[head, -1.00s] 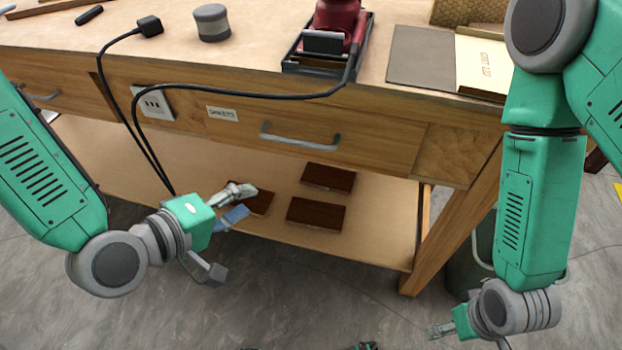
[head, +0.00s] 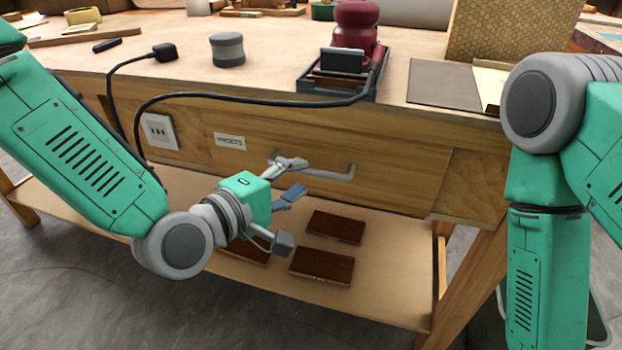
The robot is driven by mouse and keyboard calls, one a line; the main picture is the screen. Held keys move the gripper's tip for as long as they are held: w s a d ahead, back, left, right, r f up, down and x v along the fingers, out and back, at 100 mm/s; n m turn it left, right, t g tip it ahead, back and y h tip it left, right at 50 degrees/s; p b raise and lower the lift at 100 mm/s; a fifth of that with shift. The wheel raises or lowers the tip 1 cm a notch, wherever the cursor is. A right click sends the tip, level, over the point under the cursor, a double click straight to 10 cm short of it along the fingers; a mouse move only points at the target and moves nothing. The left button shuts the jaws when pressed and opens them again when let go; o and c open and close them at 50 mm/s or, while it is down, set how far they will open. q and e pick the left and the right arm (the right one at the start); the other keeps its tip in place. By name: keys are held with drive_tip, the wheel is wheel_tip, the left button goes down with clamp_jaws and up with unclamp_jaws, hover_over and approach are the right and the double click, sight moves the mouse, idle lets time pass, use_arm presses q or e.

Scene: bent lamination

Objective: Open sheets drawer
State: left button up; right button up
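The drawer front (head: 300,135) under the workbench top has a small white label (head: 230,142), too blurred to read surely, and a grey bar handle (head: 335,174). The drawer looks closed, flush with the bench front. My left gripper (head: 297,198) is just left of the handle in the head view, its fingers spread and empty. Its upper finger overlaps the left end of the handle in the picture; I cannot tell whether they touch. My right arm stands at the right edge, and its gripper is out of view.
A red sander (head: 355,30) sits in a dark tray on the bench top. Brown blocks (head: 336,227) lie on the lower shelf (head: 390,270).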

sight(311, 173)
use_arm(q)
drive_tip(key=x, duration=0.3)
drive_tip(key=shift+w+d+b, duration=0.1)
drive_tip(key=shift+b, duration=0.25)
drive_tip(key=shift+w+d, duration=0.15)
drive_tip(key=shift+d, duration=0.35)
drive_tip(key=shift+a, duration=0.3)
clamp_jaws()
use_arm(e)
drive_tip(key=shift+f, duration=0.5)
